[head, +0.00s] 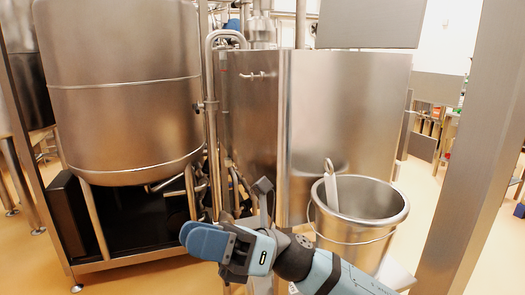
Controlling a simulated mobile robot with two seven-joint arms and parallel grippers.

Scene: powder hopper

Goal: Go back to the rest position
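My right gripper (205,241) shows low in the middle of the head view, with its arm coming in from the lower right. Its blue fingers point left and lie against each other, with no gap showing and nothing between them. It is in front of the steel frame and apart from the metal bucket (348,238) on its right. My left gripper is not in view.
The bucket holds an upright metal handle-like piece (331,187) and stands on a pale support. A large steel tank (125,90) is at left, a steel cabinet (340,110) behind. A steel post (475,150) rises at right. Tan floor (135,280) is open in front.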

